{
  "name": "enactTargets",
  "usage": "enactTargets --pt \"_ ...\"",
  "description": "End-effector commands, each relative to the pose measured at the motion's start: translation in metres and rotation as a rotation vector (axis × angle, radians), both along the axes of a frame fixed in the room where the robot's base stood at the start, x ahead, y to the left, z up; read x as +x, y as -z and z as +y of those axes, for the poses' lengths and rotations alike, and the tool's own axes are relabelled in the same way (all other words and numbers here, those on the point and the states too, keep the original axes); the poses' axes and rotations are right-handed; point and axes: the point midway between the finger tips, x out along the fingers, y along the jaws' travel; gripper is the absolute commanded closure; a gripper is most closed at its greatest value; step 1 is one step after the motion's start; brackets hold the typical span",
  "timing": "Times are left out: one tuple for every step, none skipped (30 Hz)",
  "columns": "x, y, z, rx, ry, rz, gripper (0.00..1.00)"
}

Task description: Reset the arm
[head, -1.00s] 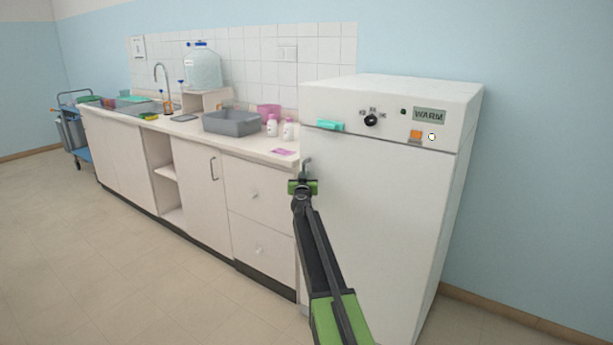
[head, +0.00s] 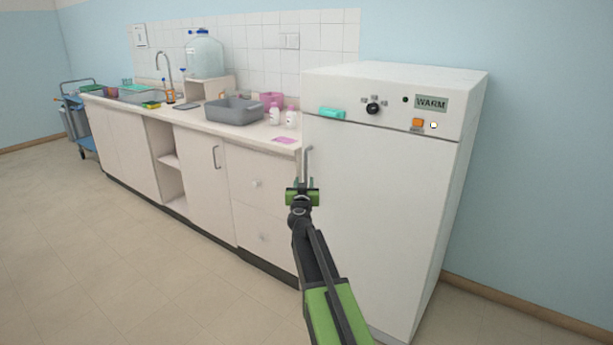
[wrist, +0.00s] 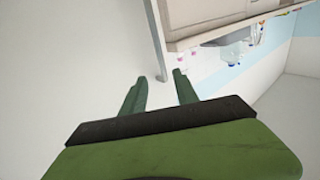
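My gripper (head: 302,186) is in front of the left edge of the white warming cabinet (head: 375,220), by the lower end of its grey upright door handle (head: 308,162). In the wrist view my two green fingers (wrist: 160,76) stand apart, with nothing gripped. The handle (wrist: 155,40) lines up with the gap between the fingertips there; I cannot tell whether its end is between them. The cabinet door looks shut. My arm reaches forward from the bottom of the head view.
A counter (head: 225,132) with a grey basin (head: 234,113), bottles (head: 290,118) and a pink card (head: 285,141) runs left of the cabinet. A teal item (head: 332,113) is on the cabinet front. A cart (head: 75,120) stands far left. The floor (head: 130,260) is clear.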

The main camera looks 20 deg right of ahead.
Motion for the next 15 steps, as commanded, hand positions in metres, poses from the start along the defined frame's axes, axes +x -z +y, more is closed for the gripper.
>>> enactTargets --pt "-0.0083 -0.0001 0.0035 0.0 0.0 0.0 0.64" --pt "-0.0105 -0.0001 0.0045 0.0 0.0 0.0 0.64" --pt "-0.0125 0.0 0.0057 0.0 0.0 0.0 0.64" --pt "-0.0134 0.0 0.0062 0.0 0.0 0.0 0.64" --pt "-0.0141 0.0 0.0065 0.0 0.0 0.0 0.64" --pt "-0.0144 0.0 0.0067 0.0 0.0 0.0 0.64" --pt "-0.0144 0.0 0.0068 0.001 0.0 0.0 0.64" --pt "-0.0143 0.0 0.0068 0.001 0.0 0.0 0.64" --pt "-0.014 0.0 0.0066 0.001 0.0 0.0 0.64" --pt "-0.014 0.0 0.0065 0.001 0.0 0.0 0.64" --pt "-0.0139 0.0 0.0065 0.001 0.0 0.0 0.64" --pt "-0.0139 0.0 0.0064 0.001 0.0 0.0 0.64" --pt "-0.0138 0.0 0.0063 0.001 0.0 0.0 0.64" --pt "-0.0138 0.0 0.0063 0.001 0.0 0.0 0.64" --pt "-0.0138 0.0 0.0063 0.001 0.0 0.0 0.64"
